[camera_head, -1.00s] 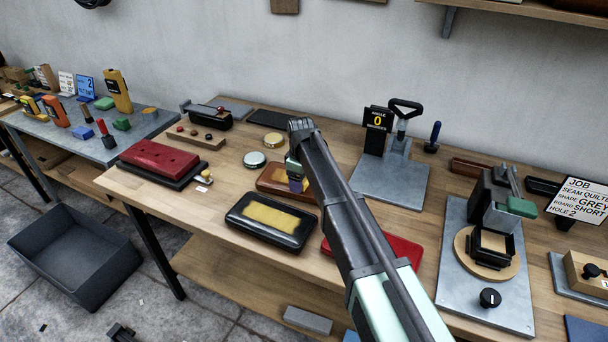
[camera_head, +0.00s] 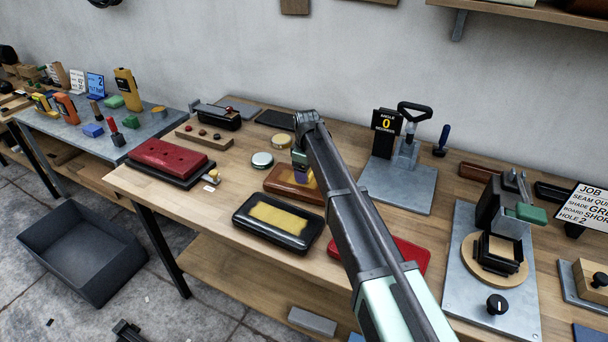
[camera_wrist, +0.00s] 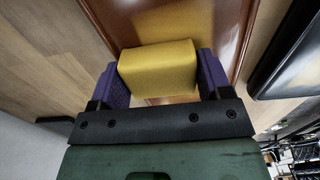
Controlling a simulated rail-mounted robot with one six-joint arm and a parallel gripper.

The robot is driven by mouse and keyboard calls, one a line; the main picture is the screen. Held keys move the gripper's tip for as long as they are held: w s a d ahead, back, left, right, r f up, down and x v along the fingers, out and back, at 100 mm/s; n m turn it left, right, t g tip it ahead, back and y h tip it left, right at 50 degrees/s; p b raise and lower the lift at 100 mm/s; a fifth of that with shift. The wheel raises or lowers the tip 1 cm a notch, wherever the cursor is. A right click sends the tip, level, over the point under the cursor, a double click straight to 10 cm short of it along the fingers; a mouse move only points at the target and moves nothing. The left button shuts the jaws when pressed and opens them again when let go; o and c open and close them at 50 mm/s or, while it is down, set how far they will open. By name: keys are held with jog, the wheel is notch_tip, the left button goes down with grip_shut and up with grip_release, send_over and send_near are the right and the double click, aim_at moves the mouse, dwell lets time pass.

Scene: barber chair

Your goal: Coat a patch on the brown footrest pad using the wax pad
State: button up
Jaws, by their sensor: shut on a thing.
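The brown footrest pad (camera_head: 281,181) lies on the wooden bench, partly hidden by my arm and gripper. It shows glossy brown in the wrist view (camera_wrist: 195,18). My gripper (camera_head: 303,177) is over the brown pad. In the wrist view, my gripper (camera_wrist: 158,76) has its purple fingers shut on the yellow wax pad (camera_wrist: 158,66), one on each side. The held pad is near the brown surface; whether it touches cannot be told. A pale tan strip shows just below the block in the wrist view; what it is stays unclear.
A red pad (camera_head: 403,255) lies to the right, partly behind my arm. A round tin (camera_head: 262,160) and a dark red block (camera_head: 168,158) stand left. A metal stand (camera_head: 397,185) is right.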

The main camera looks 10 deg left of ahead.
aim_at(288, 181)
jog(key=shift+w+a, duration=0.25)
jog(key=shift+a, duration=0.8)
jog(key=shift+s+a, duration=0.3)
jog(key=shift+s, duration=0.7)
jog(key=shift+s+a, duration=0.3)
jog(key=shift+s, duration=0.65)
jog(key=shift+w+a, duration=0.2)
jog(key=shift+a, duration=0.35)
jog(key=shift+w+a, duration=0.15)
jog(key=shift+a, duration=0.35)
jog(key=shift+w+d, duration=0.3)
jog(key=shift+w, duration=0.7)
jog(key=shift+w+d, duration=0.25)
jog(key=shift+w, duration=0.75)
notch_tip(288, 181, up, 6)
jog(key=p, duration=0.6)
